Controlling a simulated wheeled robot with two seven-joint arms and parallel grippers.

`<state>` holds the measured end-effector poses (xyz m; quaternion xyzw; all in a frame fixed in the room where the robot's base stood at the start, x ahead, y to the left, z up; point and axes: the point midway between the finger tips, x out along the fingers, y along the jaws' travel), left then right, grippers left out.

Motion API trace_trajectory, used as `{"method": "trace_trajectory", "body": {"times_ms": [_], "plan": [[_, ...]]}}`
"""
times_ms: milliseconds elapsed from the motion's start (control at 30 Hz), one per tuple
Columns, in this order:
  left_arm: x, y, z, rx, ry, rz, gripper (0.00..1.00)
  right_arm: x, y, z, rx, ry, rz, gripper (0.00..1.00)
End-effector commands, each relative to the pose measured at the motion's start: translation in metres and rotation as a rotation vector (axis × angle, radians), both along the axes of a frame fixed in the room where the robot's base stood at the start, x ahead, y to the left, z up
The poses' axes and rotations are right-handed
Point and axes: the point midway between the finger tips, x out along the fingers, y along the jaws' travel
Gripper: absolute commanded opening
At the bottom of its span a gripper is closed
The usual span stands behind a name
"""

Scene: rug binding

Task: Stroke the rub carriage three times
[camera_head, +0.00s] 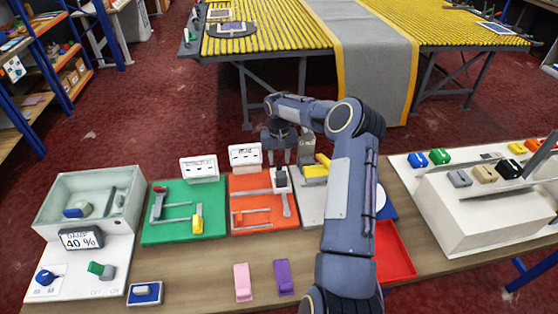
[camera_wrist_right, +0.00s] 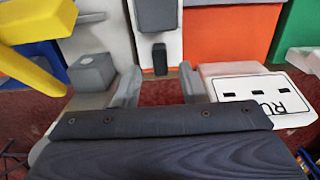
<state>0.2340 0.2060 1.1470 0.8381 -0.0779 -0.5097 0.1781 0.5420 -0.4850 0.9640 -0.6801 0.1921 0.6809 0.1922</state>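The orange board (camera_head: 243,186) lies on the bench, with a white sign (camera_head: 245,155) behind it. In the right wrist view the sign (camera_wrist_right: 262,97) reads "RU", the rest cut off. At the board's right side is a light carriage (camera_head: 281,180) with a dark block on top; I take it as the rub carriage. In the right wrist view its dark block (camera_wrist_right: 157,14) and a small dark tab (camera_wrist_right: 160,58) show. My right gripper (camera_head: 278,157) is just behind the carriage, fingers open (camera_wrist_right: 158,78), apparently holding nothing. My left gripper is not in view.
A green board (camera_head: 182,226) with a yellow handle stands left, a grey board (camera_head: 311,208) with a yellow lever (camera_head: 316,170) right. A red tray (camera_head: 394,252) is beside my right arm. Pink (camera_head: 242,282) and purple (camera_head: 284,277) blocks lie in front.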

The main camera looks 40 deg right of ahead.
Motion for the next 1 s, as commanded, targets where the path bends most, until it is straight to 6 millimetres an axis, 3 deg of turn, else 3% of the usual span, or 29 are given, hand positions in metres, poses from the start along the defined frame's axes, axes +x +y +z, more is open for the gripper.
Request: {"method": "trace_trajectory", "body": {"times_ms": [200,533,833,1000], "plan": [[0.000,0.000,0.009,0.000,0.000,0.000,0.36,0.000,0.000,-0.023,0.001,0.001,0.000,0.38],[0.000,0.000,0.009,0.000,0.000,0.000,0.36,0.000,0.000,-0.029,-0.001,-0.001,0.000,0.38],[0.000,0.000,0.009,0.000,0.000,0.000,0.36,0.000,0.000,-0.028,-0.001,-0.001,0.000,0.00],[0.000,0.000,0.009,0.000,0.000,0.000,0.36,0.000,0.000,-0.028,-0.001,-0.001,0.000,0.00]]}}
